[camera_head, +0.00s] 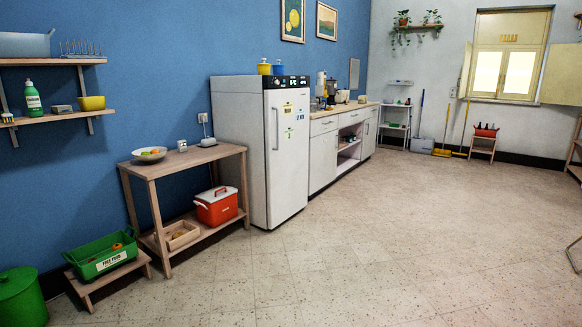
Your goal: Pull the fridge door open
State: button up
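The white fridge (258,145) stands against the blue wall, left of the picture's middle. Its door (291,165) faces right and looks shut. A slim vertical handle (277,129) runs along the left side of the door's upper part. Notes and small magnets are stuck on the door near the handle. A dark panel with white marks sits above the door. My gripper is not in view, so its state and its distance from the handle are not shown.
A wooden table (185,163) stands left of the fridge, with a red cooler (216,207) on its lower shelf. A counter (325,151) adjoins the fridge on the right. A green crate (102,256) sits at the lower left. The tiled floor (400,235) before the fridge is clear.

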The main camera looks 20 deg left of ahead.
aim_at(286, 110)
jog(key=i+j, duration=0.75)
